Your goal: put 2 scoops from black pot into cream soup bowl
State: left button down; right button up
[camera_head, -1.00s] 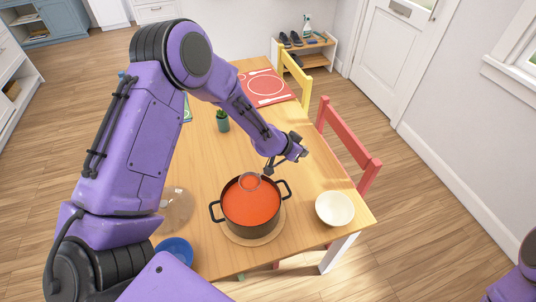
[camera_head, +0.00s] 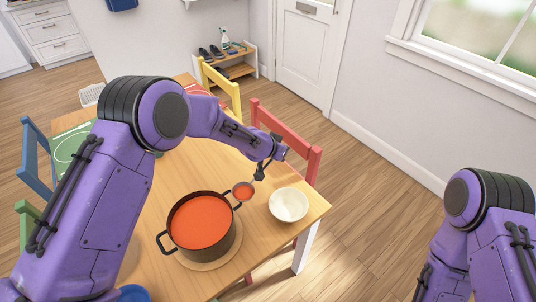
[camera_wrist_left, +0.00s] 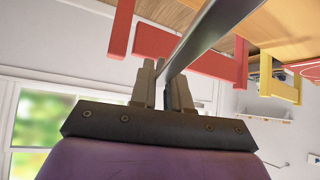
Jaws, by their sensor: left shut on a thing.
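The black pot (camera_head: 233,245) holds red-orange soup and stands on a round wooden board on the table. The cream bowl (camera_head: 288,205) stands to its right and looks empty inside. My left gripper (camera_head: 260,172) is shut on the ladle's handle. The ladle's round head (camera_head: 243,190) holds red soup and hangs between the pot's right handle and the bowl. In the left wrist view the dark ladle handle (camera_wrist_left: 205,35) runs up from between the fingers (camera_wrist_left: 168,90). My right arm shows at the right edge, but its gripper is out of view.
The wooden table (camera_head: 225,285) has its front right corner just past the bowl. A red chair (camera_head: 290,135) stands close behind the bowl, with a yellow chair (camera_head: 222,85) farther back. Part of a blue bowl (camera_head: 134,293) shows at the bottom.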

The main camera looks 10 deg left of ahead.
aim_at(318, 152)
pick_arm(q)
jog(key=w+d+b, duration=0.2)
jog(key=d, duration=0.2)
jog(key=w+d+f+b, duration=0.1)
jog(key=w+d+b, duration=0.1)
jog(key=d+b, duration=0.1)
jog(key=w+d+f+b, duration=0.1)
jog(key=w+d+b, duration=0.1)
jog(key=d+b, duration=0.1)
jog(key=shift+w+d+f, duration=0.1)
jog(key=shift+w+d, duration=0.1)
jog(key=shift+d, duration=0.25)
jog(key=shift+w+d+f, duration=0.1)
jog(key=shift+w+d, duration=0.1)
jog(key=shift+d, duration=0.2)
jog(key=shift+w+d+r+b, duration=0.1)
jog(key=shift+w+d+b, duration=0.1)
jog(key=shift+d+b, duration=0.2)
jog(key=shift+d+r, duration=0.1)
jog(key=shift+d, duration=0.05)
